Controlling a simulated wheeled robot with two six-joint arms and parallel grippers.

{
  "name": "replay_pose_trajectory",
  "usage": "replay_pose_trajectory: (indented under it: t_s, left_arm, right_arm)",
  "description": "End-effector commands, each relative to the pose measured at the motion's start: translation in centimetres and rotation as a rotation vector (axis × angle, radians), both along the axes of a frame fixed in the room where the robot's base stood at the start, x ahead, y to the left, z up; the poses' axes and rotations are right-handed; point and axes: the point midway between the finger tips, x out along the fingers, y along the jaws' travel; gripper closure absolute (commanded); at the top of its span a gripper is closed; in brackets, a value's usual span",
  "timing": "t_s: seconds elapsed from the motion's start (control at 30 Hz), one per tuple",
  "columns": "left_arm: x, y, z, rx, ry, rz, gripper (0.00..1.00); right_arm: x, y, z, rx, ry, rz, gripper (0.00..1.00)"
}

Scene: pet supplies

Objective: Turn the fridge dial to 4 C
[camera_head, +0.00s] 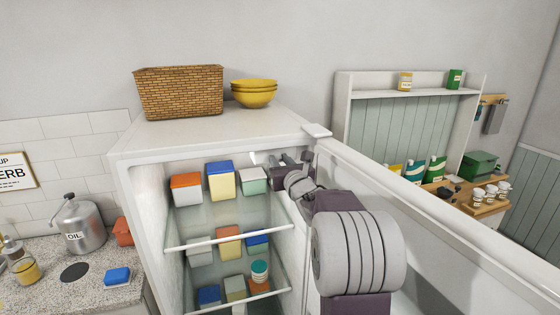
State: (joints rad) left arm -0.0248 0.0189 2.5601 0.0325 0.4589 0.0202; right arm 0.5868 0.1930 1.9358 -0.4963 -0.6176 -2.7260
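The white fridge (215,135) stands with its door (420,195) swung open to the right. My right arm reaches past the door's hinge side into the top of the fridge. My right gripper (276,160) is at the upper right of the inside, above the top shelf's boxes, pointing left. A small white piece (255,158) shows at its tip. It may be the dial or part of its housing; I cannot tell. No dial marks or numbers can be read. The fingers are too small and overlapped to tell open from shut. My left gripper is not in view.
Several boxes (221,180) fill the fridge shelves, close below my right gripper. A wicker basket (180,92) and yellow bowls (253,97) stand on the fridge top. An oil can (80,226) and a blue sponge-like block (117,276) are on the left counter.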

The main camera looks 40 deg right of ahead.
Motion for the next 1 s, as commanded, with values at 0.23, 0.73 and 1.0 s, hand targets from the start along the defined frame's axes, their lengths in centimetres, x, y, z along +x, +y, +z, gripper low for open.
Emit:
replay_pose_trajectory:
  t_s: [0.23, 0.73, 1.0]
  left_arm:
    - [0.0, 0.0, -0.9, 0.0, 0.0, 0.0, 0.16]
    - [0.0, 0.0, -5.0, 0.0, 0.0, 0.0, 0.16]
    - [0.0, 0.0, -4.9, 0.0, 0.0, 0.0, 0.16]
  right_arm:
    - [0.0, 0.0, -0.3, 0.028, -0.011, 0.0, 1.0]
    - [-0.1, -0.2, -0.1, 0.467, -0.149, -0.001, 1.0]
    - [-0.1, -0.2, 0.0, 0.474, -0.15, -0.001, 1.0]
